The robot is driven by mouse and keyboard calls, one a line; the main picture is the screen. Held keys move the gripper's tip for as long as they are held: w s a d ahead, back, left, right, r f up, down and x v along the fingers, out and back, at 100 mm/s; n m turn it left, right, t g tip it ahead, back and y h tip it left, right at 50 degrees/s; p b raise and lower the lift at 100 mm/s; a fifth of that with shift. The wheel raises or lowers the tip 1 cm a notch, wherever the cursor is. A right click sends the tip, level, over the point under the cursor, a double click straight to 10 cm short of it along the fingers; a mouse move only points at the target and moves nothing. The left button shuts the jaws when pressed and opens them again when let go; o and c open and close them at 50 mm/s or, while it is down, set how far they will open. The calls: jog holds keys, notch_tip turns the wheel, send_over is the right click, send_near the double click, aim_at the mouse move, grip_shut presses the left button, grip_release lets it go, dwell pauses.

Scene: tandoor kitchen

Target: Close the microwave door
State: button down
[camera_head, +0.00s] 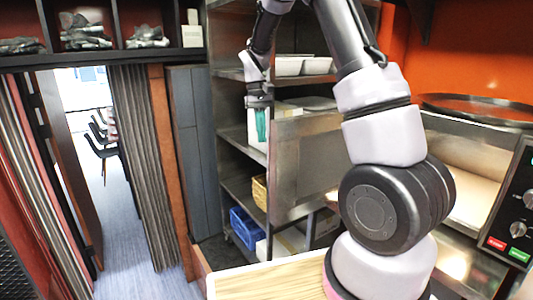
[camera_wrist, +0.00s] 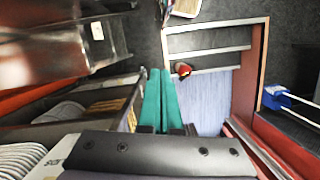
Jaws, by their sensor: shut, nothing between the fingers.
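The microwave (camera_head: 470,150) stands at the right in the head view, with its cavity showing behind my arm. Its door appears to be the flat steel panel (camera_head: 305,165) standing swung out to the left of my arm. My gripper (camera_head: 262,138), with teal fingers, points down just left of the panel's outer edge. Its fingers are shut and empty; whether they touch the panel I cannot tell. The teal fingers also show together in the wrist view (camera_wrist: 161,74). A blurred steel surface (camera_wrist: 40,55) is at upper left there; my arm hides part of the microwave.
A control panel (camera_head: 515,205) with knobs and red and green buttons is at far right. A steel shelf rack with white containers (camera_head: 290,66), a blue crate (camera_head: 245,228) and a basket (camera_head: 259,190) stands behind my gripper. A wooden board (camera_head: 265,280) is in front.

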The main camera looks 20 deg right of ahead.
jog(key=s+f, duration=0.4)
jog(key=s, duration=0.1)
jog(key=shift+d+f, duration=0.25)
jog(key=shift+s, duration=0.1)
